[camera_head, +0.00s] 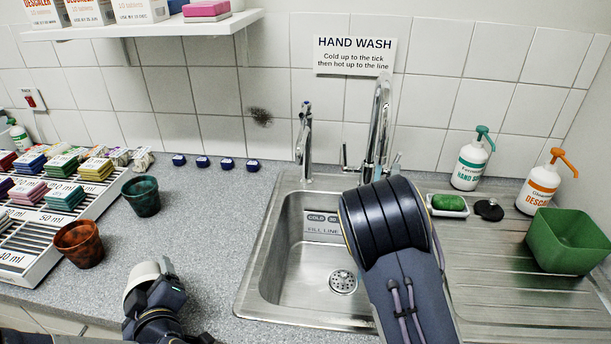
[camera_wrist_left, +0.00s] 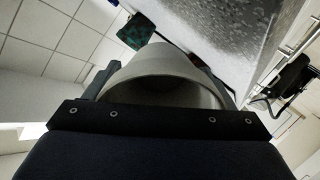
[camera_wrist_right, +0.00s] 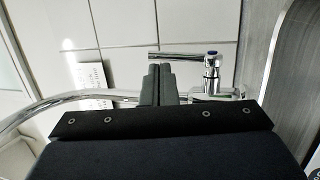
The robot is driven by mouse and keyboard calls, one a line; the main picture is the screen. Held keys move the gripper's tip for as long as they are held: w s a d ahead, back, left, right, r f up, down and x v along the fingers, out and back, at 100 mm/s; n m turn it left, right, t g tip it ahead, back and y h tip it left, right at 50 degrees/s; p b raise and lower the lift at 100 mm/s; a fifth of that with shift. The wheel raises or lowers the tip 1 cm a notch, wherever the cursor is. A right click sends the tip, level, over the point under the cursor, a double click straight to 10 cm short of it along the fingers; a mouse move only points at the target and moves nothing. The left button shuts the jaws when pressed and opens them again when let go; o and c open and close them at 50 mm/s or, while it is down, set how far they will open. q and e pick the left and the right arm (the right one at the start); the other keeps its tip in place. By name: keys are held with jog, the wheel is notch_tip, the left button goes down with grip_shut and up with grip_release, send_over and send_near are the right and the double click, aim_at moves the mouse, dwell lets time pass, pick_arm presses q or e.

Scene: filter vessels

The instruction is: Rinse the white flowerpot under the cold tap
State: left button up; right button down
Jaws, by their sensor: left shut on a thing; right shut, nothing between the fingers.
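The white flowerpot (camera_head: 147,273) is in my left gripper (camera_head: 157,294), above the counter left of the sink. In the left wrist view the pot (camera_wrist_left: 165,78) fills the space between the fingers, its mouth partly showing. The sink (camera_head: 284,259) has a slim chrome tap (camera_head: 304,145) with a blue mark on top at the left and a taller swan-neck tap (camera_head: 380,115) to its right. In the right wrist view my right gripper (camera_wrist_right: 160,75) is shut and empty, close to a blue-capped tap handle (camera_wrist_right: 212,62); contact is unclear. My right forearm hides these fingers in the head view.
A green pot (camera_head: 141,196) and a brown pot (camera_head: 79,244) stand left of the sink, beside a rack (camera_head: 50,232) of packets. At the right are a soap dish (camera_head: 447,213), two pump bottles (camera_head: 470,165) and a green tub (camera_head: 568,240). The sink basin looks empty.

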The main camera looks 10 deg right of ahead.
aim_at(142, 270)
pick_arm(q)
jog(key=shift+r, duration=0.3)
pick_arm(e)
jog(key=shift+x, duration=1.4)
pick_arm(q)
notch_tip(142, 270, up, 4)
jog(key=p, duration=0.4)
pick_arm(e)
jog(key=shift+w+d+r+g+y, duration=0.1)
jog(key=shift+w+r+g+y, duration=0.15)
jog(key=shift+r+g, duration=0.25)
jog(key=shift+w+r+g+y, duration=0.3)
jog(key=shift+r+g, duration=0.1)
jog(key=shift+g, duration=0.1)
pick_arm(q)
jog(key=shift+f, duration=0.4)
pick_arm(e)
jog(key=shift+w+d+f+n, duration=0.15)
jog(key=shift+w+f+n, duration=0.15)
jog(key=shift+w, duration=0.1)
jog(key=shift+r, duration=0.15)
pick_arm(q)
jog(key=shift+s, duration=0.1)
